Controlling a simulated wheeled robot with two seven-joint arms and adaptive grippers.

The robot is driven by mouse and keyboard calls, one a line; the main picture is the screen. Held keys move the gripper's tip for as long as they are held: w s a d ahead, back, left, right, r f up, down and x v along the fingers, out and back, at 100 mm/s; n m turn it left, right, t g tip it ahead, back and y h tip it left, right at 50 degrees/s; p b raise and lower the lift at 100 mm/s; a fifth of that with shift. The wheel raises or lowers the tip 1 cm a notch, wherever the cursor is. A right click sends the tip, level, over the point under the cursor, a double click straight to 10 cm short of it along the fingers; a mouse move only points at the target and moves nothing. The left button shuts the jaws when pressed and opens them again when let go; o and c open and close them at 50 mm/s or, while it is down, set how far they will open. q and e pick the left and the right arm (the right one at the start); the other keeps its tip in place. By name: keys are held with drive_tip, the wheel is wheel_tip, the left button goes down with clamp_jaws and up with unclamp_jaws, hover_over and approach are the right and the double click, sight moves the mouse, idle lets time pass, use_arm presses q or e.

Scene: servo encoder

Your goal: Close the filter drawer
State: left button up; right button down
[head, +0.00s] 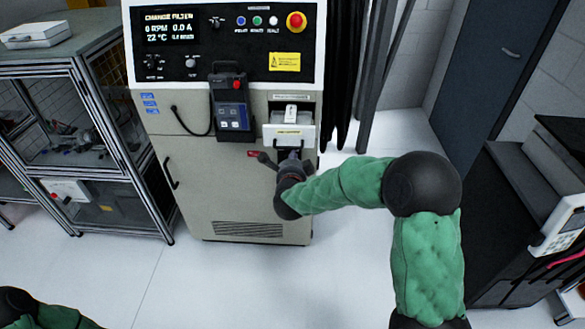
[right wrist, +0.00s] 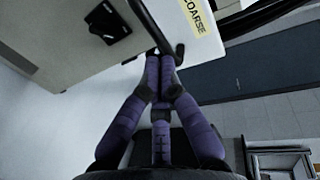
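The filter drawer (head: 289,133) sticks out of the front of the beige machine, with a pale block (head: 291,112) showing in its open top. In the right wrist view the drawer's pale front carries a yellow label (right wrist: 201,16) reading COARSE and a black bar handle (right wrist: 163,38). My right gripper (head: 289,157) is just below and in front of the drawer. In the right wrist view its purple fingers (right wrist: 160,62) are together, with their tips at the handle. I see no clear grip around the bar. My left gripper is out of view.
A black lever (head: 266,161) with a red tag is left of my right gripper, on the machine front. A handheld control box (head: 231,108) hangs left of the drawer. A metal-framed cabinet (head: 75,120) stands at left, a dark cart (head: 515,210) at right. The floor between is clear.

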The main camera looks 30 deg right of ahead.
drive_tip(key=shift+w+d+f, duration=0.1)
drive_tip(key=shift+w+d, duration=0.25)
drive_tip(key=shift+w, duration=0.2)
drive_tip(key=r+x, duration=0.1)
drive_tip(key=x, duration=0.4)
drive_tip(key=r+x, duration=0.1)
drive_tip(key=x, duration=0.4)
drive_tip(key=r+b+x, duration=0.1)
drive_tip(key=x, duration=0.4)
drive_tip(key=shift+w+d, duration=0.35)
drive_tip(key=shift+w, duration=0.05)
drive_tip(key=shift+w+d, duration=0.1)
drive_tip(key=shift+w, duration=0.1)
drive_tip(key=shift+r, duration=0.2)
drive_tip(key=shift+d+r, duration=0.15)
